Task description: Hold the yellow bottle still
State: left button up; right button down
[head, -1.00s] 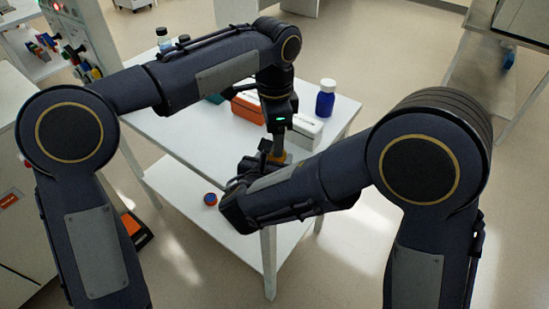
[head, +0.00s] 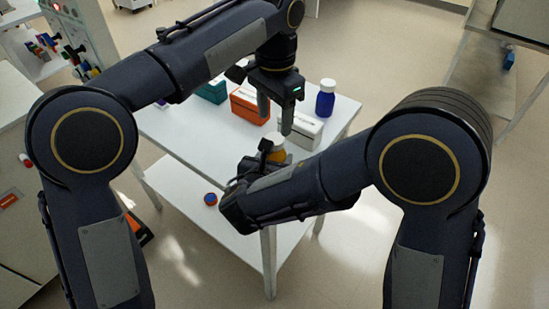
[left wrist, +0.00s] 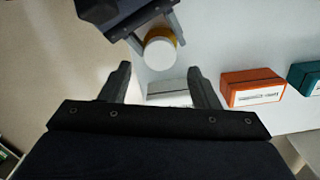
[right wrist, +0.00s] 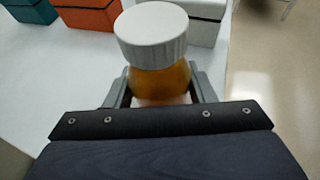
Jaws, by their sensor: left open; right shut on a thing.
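The yellow bottle (right wrist: 158,80) has an amber-yellow body and a white ribbed cap. In the right wrist view it stands between the fingers of my right gripper (right wrist: 162,92), which is shut on its body. In the head view the bottle (head: 275,145) is partly hidden by my right gripper (head: 262,160) and arm, near the table's front edge. My left gripper (head: 275,118) is open and empty, above and beyond the bottle. In the left wrist view the white cap (left wrist: 160,52) lies beyond the open fingertips of my left gripper (left wrist: 163,72).
On the white table (head: 185,130) stand a teal box (head: 211,91), an orange box (head: 248,106), a white box (head: 305,127) and a blue bottle (head: 325,99). A small blue and red round thing (head: 210,199) lies on the lower shelf.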

aim_at(275, 138)
pick_arm(q)
jog(key=n, duration=0.1)
jog(key=r+n, duration=0.1)
jog(key=n, duration=0.2)
jog(key=shift+r+n, duration=0.25)
jog(key=shift+n, duration=0.05)
jog(key=n, duration=0.1)
jog(key=r+n, duration=0.1)
jog(key=n, duration=0.1)
jog(key=shift+f, duration=4)
jog(key=shift+c, duration=0.2)
jog(key=c, duration=1)
jog(key=o, duration=1.2)
